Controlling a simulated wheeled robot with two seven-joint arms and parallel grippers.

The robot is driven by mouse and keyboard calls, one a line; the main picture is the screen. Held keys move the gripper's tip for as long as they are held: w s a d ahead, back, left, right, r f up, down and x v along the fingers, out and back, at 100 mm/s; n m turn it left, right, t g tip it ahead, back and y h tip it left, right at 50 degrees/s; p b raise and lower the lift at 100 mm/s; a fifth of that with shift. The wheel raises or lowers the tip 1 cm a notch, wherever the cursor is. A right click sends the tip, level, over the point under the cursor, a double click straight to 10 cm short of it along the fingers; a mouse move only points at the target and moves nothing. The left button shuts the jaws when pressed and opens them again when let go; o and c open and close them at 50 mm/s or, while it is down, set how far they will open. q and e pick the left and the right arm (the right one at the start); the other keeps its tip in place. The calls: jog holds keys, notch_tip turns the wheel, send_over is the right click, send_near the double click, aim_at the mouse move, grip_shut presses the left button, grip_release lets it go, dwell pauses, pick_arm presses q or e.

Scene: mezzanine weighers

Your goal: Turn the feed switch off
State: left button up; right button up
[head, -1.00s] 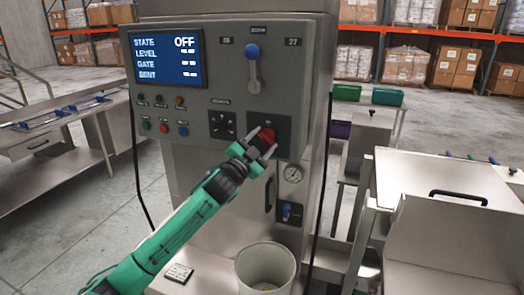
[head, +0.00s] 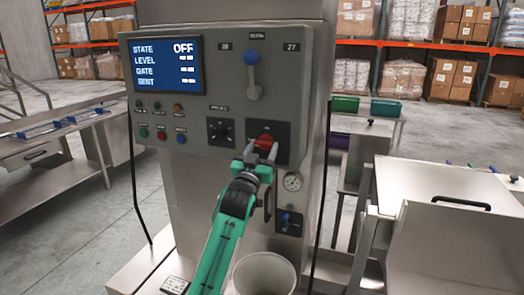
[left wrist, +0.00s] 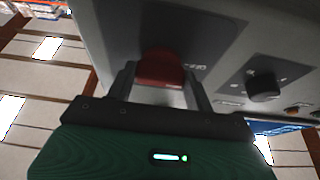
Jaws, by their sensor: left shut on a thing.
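The feed switch looks to be the red knob (head: 264,141) on the dark plate at the lower right of the grey control panel (head: 222,78). My left gripper (head: 260,150) is shut on this red knob, with one finger on each side; the knob also shows between the fingers in the left wrist view (left wrist: 160,70). The screen (head: 166,66) reads STATE OFF. Part of the knob is hidden by the fingers, and its label is too blurred to read fully. My right gripper is not in view.
A black knob (head: 220,131) sits left of the red one. A blue-tipped lever (head: 252,72) is above, a pressure gauge (head: 292,182) and blue valve (head: 287,220) below right. A pale bucket (head: 264,274) stands below my arm. Steel benches flank the machine.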

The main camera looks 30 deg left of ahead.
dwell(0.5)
pick_arm(q)
jog(key=o, duration=1)
jog(key=shift+b+v, duration=1.9)
jog(key=shift+v, duration=5)
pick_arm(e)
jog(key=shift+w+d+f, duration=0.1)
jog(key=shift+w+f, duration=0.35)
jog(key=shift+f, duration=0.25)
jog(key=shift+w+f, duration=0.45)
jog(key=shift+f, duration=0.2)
